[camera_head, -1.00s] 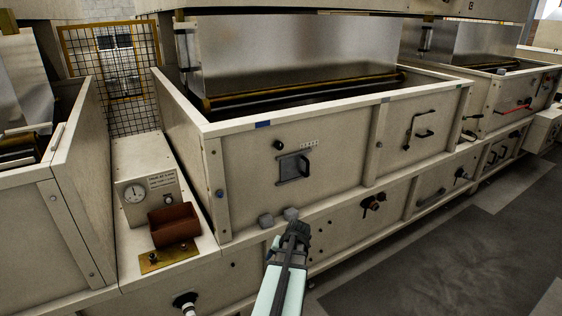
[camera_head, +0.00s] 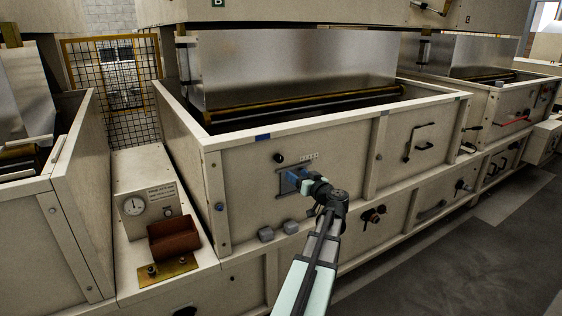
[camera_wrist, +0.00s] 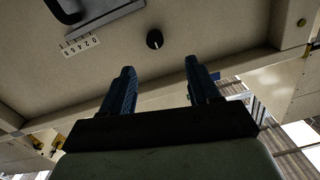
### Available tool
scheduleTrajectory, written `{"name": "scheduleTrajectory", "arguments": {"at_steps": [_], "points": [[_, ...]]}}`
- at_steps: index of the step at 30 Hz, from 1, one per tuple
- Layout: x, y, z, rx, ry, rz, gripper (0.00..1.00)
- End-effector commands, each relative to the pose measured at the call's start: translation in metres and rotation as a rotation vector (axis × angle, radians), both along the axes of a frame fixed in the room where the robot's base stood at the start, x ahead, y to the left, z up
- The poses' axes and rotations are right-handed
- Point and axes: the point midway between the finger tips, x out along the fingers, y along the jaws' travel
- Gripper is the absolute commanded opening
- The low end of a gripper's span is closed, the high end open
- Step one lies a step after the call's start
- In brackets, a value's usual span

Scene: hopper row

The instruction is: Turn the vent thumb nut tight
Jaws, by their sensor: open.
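A small round black knob with a light mark (camera_head: 278,158) is on the cream front panel, above and left of a grey handle plate. It looks like the thumb nut, though I cannot be sure. In the wrist view the knob (camera_wrist: 154,39) is just beyond the fingertips, roughly between their lines. My gripper (camera_head: 290,182) is in front of the handle plate, below and right of the knob, and hides much of the plate. In the wrist view its two blue fingers (camera_wrist: 159,64) are apart with nothing between them. They appear clear of the knob.
A numbered scale (camera_wrist: 81,47) and the grey handle plate (camera_wrist: 105,14) are close to the knob. A brown bin (camera_head: 174,236), a gauge box (camera_head: 146,187) and a brass plate with small knobs (camera_head: 172,273) are at left.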

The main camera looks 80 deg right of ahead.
Motion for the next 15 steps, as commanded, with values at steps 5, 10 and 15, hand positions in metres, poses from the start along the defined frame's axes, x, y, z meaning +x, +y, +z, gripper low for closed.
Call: {"name": "scheduleTrajectory", "arguments": {"at_steps": [5,10,15], "points": [[-0.0041,-0.0042,0.0040,-0.180,0.145,-0.028,0.61],[-0.0045,-0.0049,0.0038,-0.269,0.234,-0.031,0.61],[0.0006,-0.0106,0.0037,-0.291,0.255,-0.029,0.61]]}}
